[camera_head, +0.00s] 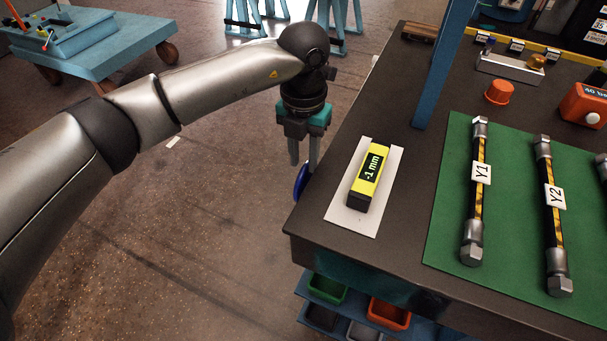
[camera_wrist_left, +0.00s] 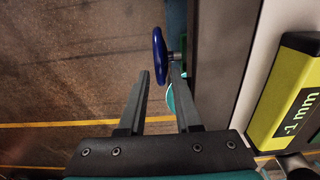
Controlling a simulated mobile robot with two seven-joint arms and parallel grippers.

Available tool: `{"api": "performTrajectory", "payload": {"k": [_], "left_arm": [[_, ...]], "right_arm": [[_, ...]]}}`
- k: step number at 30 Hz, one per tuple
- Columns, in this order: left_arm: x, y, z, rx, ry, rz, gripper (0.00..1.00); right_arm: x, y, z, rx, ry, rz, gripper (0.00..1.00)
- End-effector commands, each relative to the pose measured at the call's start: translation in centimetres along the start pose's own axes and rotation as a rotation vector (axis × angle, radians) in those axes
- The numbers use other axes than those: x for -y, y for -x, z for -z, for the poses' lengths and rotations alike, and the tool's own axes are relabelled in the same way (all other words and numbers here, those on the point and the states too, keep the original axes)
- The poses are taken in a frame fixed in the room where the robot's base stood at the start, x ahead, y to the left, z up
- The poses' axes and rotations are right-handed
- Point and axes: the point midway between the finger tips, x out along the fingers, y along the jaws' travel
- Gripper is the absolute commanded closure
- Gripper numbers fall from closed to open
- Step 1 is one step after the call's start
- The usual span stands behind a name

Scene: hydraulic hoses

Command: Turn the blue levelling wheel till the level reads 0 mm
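The blue levelling wheel (camera_head: 300,182) shows in part at the table's left edge, below my left gripper. In the left wrist view the wheel (camera_wrist_left: 159,58) is seen nearly edge-on, with a short shaft towards the table side. My left gripper (camera_head: 304,164) points down beside the table edge. Its two fingers (camera_wrist_left: 160,74) are apart, and the wheel's rim appears between and ahead of their tips. I cannot tell whether they touch it. The yellow level (camera_head: 369,180) lies on the table and its display reads -1 mm. The level also shows in the left wrist view (camera_wrist_left: 290,92). My right gripper is out of view.
The level lies on a white plate (camera_head: 343,216) on the dark table (camera_head: 405,85). A blue post (camera_head: 441,65) rises behind it. Hoses Y1 (camera_head: 476,200) and Y2 (camera_head: 552,220) lie on a green mat (camera_head: 510,170) to the right. Open floor lies left of the table.

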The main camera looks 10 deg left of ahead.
Motion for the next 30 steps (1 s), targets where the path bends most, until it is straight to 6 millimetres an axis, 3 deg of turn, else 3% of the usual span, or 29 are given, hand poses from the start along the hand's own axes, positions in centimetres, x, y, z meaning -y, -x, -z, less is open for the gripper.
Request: {"api": "performTrajectory", "payload": {"k": [3, 9, 23, 30], "left_arm": [[0.0, -1.9, 0.0, -0.002, -0.001, 0.001, 0.68], [0.0, -3.8, 0.0, -0.001, 0.0, 0.0, 0.68], [0.0, -4.5, 0.0, 0.0, -0.001, 0.0, 0.68], [0.0, -4.5, 0.0, 0.0, -0.001, 0.0, 0.94]], "right_arm": [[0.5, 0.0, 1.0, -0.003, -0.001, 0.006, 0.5], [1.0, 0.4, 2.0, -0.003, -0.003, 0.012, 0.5], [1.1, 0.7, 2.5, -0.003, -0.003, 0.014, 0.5], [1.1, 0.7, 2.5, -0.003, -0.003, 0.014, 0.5]]}}
